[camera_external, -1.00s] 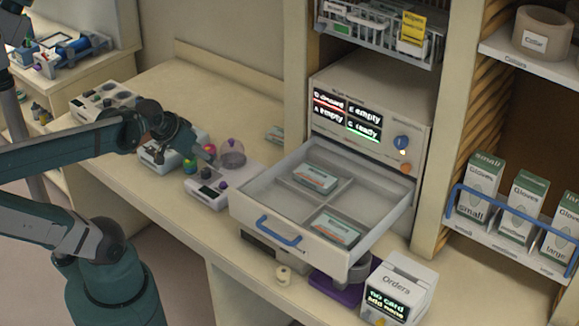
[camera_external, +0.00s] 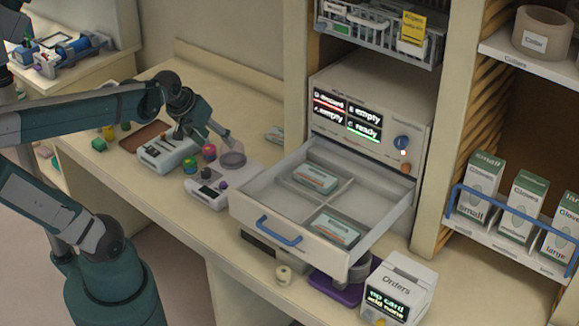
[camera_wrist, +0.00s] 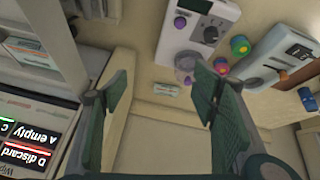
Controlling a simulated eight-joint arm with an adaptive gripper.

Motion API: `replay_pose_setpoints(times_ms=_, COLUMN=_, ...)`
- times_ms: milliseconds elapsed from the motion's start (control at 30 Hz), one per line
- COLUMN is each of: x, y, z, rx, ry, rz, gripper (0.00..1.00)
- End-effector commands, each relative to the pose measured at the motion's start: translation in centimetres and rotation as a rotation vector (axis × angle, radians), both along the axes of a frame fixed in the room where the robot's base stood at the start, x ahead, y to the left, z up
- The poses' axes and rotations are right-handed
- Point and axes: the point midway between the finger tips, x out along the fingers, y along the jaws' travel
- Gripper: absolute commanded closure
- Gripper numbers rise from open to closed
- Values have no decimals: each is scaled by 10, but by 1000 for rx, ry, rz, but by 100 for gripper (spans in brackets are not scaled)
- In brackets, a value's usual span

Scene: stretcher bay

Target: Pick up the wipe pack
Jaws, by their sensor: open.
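Two packs, a rear one (camera_external: 315,179) and a front one (camera_external: 337,229), lie in separate compartments of the open drawer (camera_external: 250,210). My gripper (camera_external: 229,140) is open and empty above the counter, left of the drawer; its spread fingers show in the wrist view (camera_wrist: 161,72).
The display unit (camera_external: 370,105) rises behind the drawer. An Orders box (camera_external: 398,285) stands at the front right. The counter by the back wall is mostly clear.

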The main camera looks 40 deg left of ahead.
Motion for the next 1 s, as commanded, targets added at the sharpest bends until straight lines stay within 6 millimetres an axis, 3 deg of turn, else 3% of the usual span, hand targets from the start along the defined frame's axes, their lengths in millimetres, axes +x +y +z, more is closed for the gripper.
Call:
replay_pose_setpoints(times_ms=467, x=71, y=8, z=21, rx=-143, ry=93, rz=210, gripper=41)
replay_pose_setpoints(times_ms=1000, x=154, y=22, z=22, rx=-290, ry=203, rz=451, gripper=41)
